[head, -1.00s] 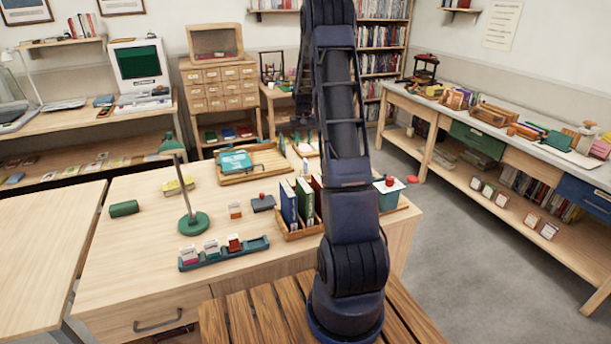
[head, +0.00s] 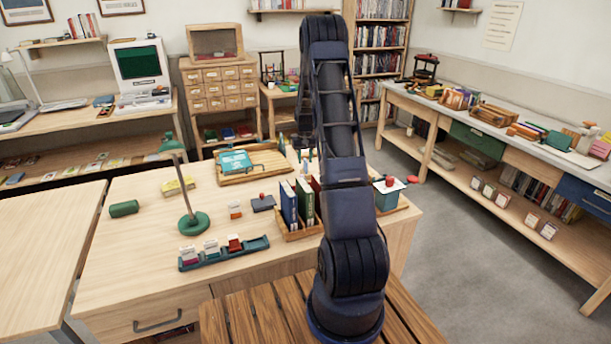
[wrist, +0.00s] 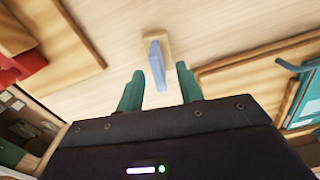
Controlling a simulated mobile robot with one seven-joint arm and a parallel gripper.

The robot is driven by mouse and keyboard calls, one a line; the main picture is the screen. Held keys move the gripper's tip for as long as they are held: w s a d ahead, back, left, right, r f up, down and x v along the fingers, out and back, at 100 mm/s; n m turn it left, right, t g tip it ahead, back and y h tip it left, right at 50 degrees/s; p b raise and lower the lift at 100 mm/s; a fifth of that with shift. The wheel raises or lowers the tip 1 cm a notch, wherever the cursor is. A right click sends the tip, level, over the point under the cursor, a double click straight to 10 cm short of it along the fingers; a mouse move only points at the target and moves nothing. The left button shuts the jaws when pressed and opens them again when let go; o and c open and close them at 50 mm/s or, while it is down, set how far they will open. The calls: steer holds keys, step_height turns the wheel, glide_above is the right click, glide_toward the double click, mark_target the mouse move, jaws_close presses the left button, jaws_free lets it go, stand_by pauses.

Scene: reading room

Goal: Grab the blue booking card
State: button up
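A blue card (wrist: 156,66) stands on edge in a small pale wooden holder (wrist: 157,42) in the wrist view.
A wooden tray with a teal case (head: 235,161) lies to the left. Upright books (head: 297,201) stand nearer on the table, with a teal box (head: 388,194) at right. A green lamp base (head: 194,223) and a card rack (head: 224,254) stand at left front.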

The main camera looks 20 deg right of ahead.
mark_target(306, 164)
steer(key=shift+d+f, duration=0.1)
steer(key=shift+f, duration=1.8)
jaws_close()
steer(key=shift+r, duration=0.1)
